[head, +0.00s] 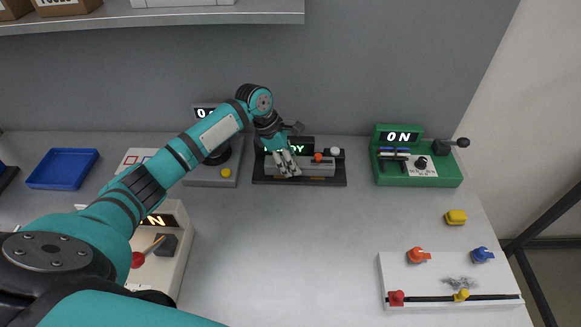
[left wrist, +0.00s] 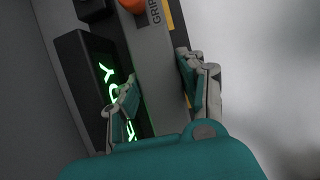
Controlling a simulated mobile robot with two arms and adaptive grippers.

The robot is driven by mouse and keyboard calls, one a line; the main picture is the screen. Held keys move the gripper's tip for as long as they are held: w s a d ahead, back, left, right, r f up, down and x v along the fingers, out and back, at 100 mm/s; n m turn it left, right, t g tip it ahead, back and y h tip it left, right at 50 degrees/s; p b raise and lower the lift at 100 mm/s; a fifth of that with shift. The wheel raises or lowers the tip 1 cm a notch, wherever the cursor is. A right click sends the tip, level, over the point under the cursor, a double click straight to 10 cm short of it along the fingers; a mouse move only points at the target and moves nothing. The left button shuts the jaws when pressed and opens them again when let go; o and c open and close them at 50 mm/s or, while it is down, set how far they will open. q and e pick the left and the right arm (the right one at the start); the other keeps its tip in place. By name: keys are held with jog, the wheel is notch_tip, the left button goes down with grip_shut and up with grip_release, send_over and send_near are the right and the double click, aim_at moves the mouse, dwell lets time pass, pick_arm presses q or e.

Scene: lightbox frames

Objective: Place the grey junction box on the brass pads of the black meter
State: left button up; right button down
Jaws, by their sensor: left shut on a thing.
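The black meter (head: 340,175) stands at the back of the bench, its lit green display partly hidden by my left gripper. The grey junction box (head: 318,167), with an orange knob on it, is at the meter in front of the display. My left gripper (head: 288,169) is shut on the left part of the box. In the left wrist view, the fingers (left wrist: 158,78) straddle the grey box (left wrist: 150,55) beside the green display (left wrist: 108,80). A brass-coloured strip shows under the box's front edge; I cannot tell whether the box touches it. My right gripper is out of view.
A green device (head: 430,175) stands to the right and a grey device (head: 226,182) close on the left. A blue tray (head: 62,168) is at far left, a white panel (head: 395,277) with coloured knobs at front right. The middle bench is clear; a shelf (head: 200,17) overhangs.

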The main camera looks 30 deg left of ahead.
pick_arm(q)
jog(key=shift+r, duration=0.1)
jog(key=o, duration=1)
jog(key=v, duration=1.2)
